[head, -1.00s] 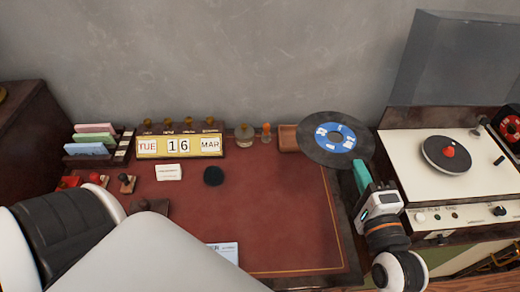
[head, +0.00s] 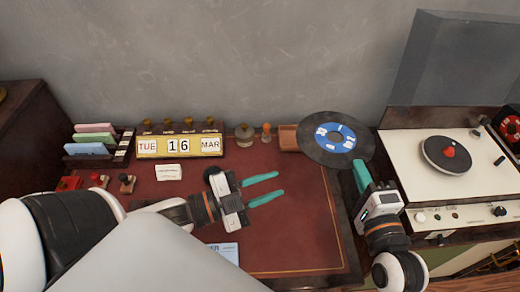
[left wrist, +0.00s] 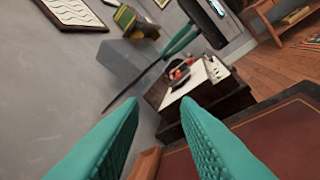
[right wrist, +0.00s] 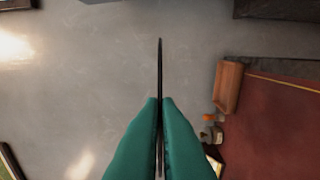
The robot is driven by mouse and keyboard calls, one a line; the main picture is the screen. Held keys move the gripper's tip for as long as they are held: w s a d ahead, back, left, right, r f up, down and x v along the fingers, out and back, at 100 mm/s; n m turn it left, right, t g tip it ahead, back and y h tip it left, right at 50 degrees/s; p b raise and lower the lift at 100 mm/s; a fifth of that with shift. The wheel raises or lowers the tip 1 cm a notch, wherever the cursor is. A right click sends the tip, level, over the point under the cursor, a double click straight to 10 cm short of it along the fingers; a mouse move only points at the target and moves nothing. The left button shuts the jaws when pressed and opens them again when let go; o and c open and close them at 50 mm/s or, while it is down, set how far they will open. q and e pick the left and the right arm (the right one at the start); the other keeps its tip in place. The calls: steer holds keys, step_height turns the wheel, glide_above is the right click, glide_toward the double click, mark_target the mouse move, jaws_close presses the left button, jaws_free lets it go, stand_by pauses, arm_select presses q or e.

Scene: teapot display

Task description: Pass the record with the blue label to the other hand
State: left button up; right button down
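The black record with the blue label (head: 335,139) is held up above the right back part of the desk. My right gripper (head: 362,177) is shut on its lower right edge. In the right wrist view the record (right wrist: 160,75) shows edge-on as a thin dark line between the closed teal fingers (right wrist: 160,125). My left gripper (head: 264,190) is open and empty over the middle of the desk, left of and below the record. Its teal fingers (left wrist: 160,125) are spread in the left wrist view. There the record (left wrist: 121,107) shows nearly edge-on, apart from the fingers.
A record player (head: 465,170) with a raised lid stands at the right. A date display (head: 180,146), card holder (head: 97,150), stamps and a wooden box (head: 288,137) line the desk's back and left. The red desk top (head: 290,235) is mostly clear in front.

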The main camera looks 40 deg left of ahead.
mark_target(312, 146)
arm_select(q)
step_height(312, 146, up, 4)
steer(key=w+a+m, duration=0.2)
steer(key=a+m, duration=0.1)
steer(key=m, duration=0.6)
steer(key=shift+x, duration=5.95)
steer(key=shift+f, duration=0.2)
jaws_close()
arm_select(e)
steer(key=c, duration=1.6)
jaws_free()
steer(key=shift+o, duration=0.2)
